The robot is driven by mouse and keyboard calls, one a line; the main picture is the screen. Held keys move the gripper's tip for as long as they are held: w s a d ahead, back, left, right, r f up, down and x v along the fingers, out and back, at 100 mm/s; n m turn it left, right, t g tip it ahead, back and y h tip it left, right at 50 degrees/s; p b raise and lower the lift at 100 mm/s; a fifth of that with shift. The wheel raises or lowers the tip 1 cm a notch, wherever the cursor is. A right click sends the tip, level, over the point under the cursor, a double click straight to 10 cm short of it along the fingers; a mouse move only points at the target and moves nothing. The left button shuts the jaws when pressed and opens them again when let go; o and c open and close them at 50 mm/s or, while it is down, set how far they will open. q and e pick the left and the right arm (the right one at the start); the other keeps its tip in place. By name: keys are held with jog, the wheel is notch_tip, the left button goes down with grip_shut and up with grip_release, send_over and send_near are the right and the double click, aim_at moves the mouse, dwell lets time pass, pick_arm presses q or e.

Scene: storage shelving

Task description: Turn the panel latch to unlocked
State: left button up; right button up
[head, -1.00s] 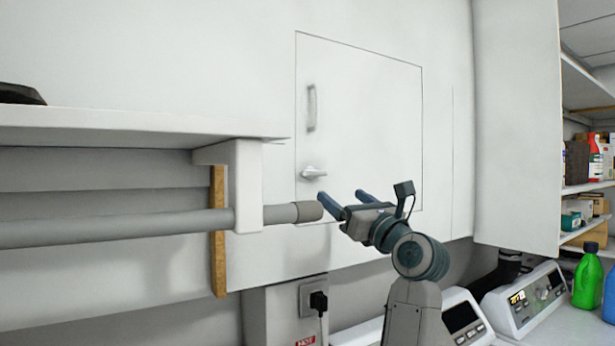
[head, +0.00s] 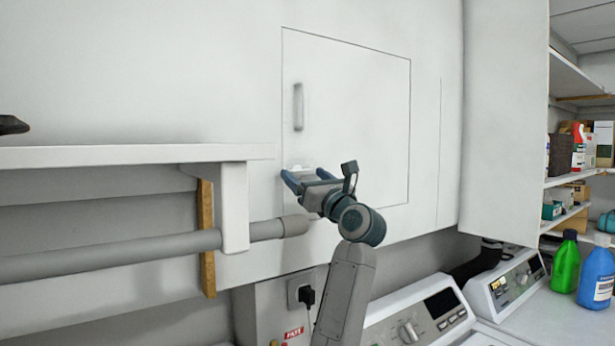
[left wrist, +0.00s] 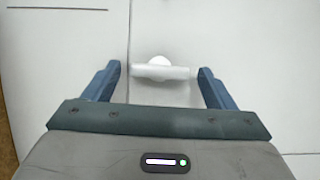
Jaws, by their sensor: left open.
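The white panel (head: 350,110) is set flush in the wall and looks closed, with a vertical bar handle (head: 298,107) near its left edge. The latch (head: 298,168) is a small white knob below that handle, mostly hidden by my gripper in the head view. In the left wrist view the latch (left wrist: 160,68) shows as a round base with a bar lying horizontally. My left gripper (head: 304,176) is open. Its two blue fingers stand on either side of the latch bar's ends, with a narrow gap visible at the left. My right gripper is not in view.
A white shelf (head: 120,156) with a bracket and a grey rod (head: 150,252) below it stands left of my gripper. White appliances (head: 420,315) sit below right. Green (head: 566,265) and blue (head: 597,275) bottles stand at the far right.

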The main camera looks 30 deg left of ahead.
pick_arm(q)
jog(key=c, duration=1)
